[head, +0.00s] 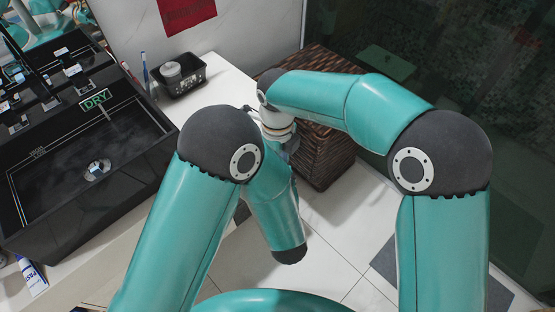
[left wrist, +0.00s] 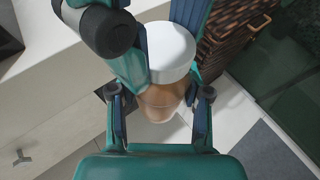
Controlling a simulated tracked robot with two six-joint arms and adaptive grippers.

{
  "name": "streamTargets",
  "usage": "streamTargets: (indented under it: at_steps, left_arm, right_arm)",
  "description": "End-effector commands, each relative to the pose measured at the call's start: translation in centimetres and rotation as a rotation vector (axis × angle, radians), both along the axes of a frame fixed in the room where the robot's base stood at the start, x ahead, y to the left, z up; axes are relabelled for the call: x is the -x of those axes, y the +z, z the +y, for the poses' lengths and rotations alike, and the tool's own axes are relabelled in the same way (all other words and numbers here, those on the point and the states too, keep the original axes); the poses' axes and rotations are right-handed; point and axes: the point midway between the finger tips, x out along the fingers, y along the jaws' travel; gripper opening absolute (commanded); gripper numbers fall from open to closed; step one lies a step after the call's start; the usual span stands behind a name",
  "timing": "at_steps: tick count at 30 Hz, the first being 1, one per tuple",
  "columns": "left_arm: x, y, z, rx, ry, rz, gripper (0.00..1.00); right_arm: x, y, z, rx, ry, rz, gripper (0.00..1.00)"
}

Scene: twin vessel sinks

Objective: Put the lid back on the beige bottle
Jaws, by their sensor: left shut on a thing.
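In the left wrist view, the beige bottle (left wrist: 160,100) stands between the fingers of my left gripper (left wrist: 157,92), which is shut on it. The white lid (left wrist: 170,48) is at the bottle's top, lined up with it. I cannot tell whether it is seated or just above the neck. My right gripper (left wrist: 167,78) comes in from the top of that view, one finger on each side of the lid. Whether its pads press on the lid is not clear. In the head view, my arms hide the bottle, the lid and both gripper tips.
A black sink (head: 90,155) is at left in the head view. A black caddy (head: 182,82) with a toothbrush beside it sits on the white counter (head: 225,85). A dark wicker basket (head: 325,160) stands behind my arms. A tube (head: 32,278) lies at lower left.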

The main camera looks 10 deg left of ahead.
Motion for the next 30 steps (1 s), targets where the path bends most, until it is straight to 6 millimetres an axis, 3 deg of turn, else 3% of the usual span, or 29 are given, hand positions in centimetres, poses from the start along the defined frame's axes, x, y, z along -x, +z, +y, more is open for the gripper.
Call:
streamTargets:
  at_steps: [1, 4, 14, 24, 30]
  left_arm:
    - [0.1, -0.1, 0.0, -0.001, -0.003, 0.002, 0.00]
    - [0.1, 0.0, 0.0, -0.001, -0.002, 0.001, 0.00]
    - [0.0, 0.0, 0.0, 0.000, 0.000, 0.000, 0.00]
    - [0.0, 0.0, 0.0, 0.000, 0.000, -0.001, 0.00]
    - [0.0, 0.0, 0.0, 0.000, 0.000, -0.001, 0.00]
  right_arm:
    - [-0.2, 0.1, 0.1, -0.004, 0.000, -0.007, 0.49]
    - [-0.2, 0.1, 0.0, -0.003, 0.001, -0.005, 0.66]
    - [-0.1, 0.2, 0.0, -0.002, 0.002, -0.003, 0.66]
    - [-0.1, 3.9, 0.0, -0.001, 0.003, -0.004, 0.66]
    - [0.0, 4.6, 0.0, 0.000, 0.003, -0.001, 0.66]
